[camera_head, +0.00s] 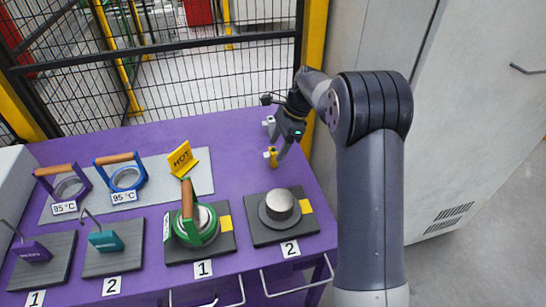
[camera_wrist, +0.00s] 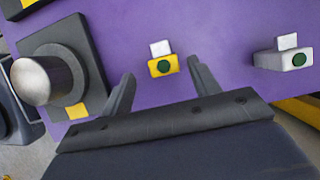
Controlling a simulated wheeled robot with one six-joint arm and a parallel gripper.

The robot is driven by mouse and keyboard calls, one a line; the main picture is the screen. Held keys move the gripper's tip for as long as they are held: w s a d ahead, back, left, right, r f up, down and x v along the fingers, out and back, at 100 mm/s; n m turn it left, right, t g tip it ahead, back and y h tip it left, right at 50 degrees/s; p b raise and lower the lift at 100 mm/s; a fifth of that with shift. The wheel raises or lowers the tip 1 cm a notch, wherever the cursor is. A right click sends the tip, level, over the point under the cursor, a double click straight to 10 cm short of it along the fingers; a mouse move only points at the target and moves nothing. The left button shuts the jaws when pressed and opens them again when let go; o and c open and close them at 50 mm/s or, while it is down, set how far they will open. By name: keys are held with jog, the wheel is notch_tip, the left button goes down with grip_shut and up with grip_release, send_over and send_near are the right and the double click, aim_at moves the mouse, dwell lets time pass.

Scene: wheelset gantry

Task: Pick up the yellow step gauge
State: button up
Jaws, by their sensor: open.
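The yellow step gauge (camera_head: 272,157) stands on the purple table, near its right end. In the wrist view the yellow step gauge (camera_wrist: 163,66) has a green round mark and a pale block at its top. My gripper (camera_head: 291,143) is just above and beside it in the head view. In the wrist view my gripper (camera_wrist: 161,75) has its two fingers spread, with the yellow gauge between and slightly beyond their tips. Nothing is held. Whether the fingertips are level with the gauge is hard to tell.
A similar grey gauge (camera_wrist: 284,58) stands to the right in the wrist view. A metal cylinder on a dark plate (camera_head: 279,204) is in front. A yellow HOT sign (camera_head: 183,160) stands to the left. A mesh fence (camera_head: 200,75) is behind; a grey cabinet (camera_head: 460,120) is right.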

aim_at(274, 150)
jog(key=shift+w+x, duration=0.1)
jog(key=shift+x, duration=1.3)
jog(key=shift+w+x, duration=0.15)
jog(key=shift+x, duration=1.25)
jog(key=shift+a, duration=0.1)
jog(key=shift+c, duration=0.2)
jog(key=shift+r, duration=0.1)
jog(key=c, duration=1.1)
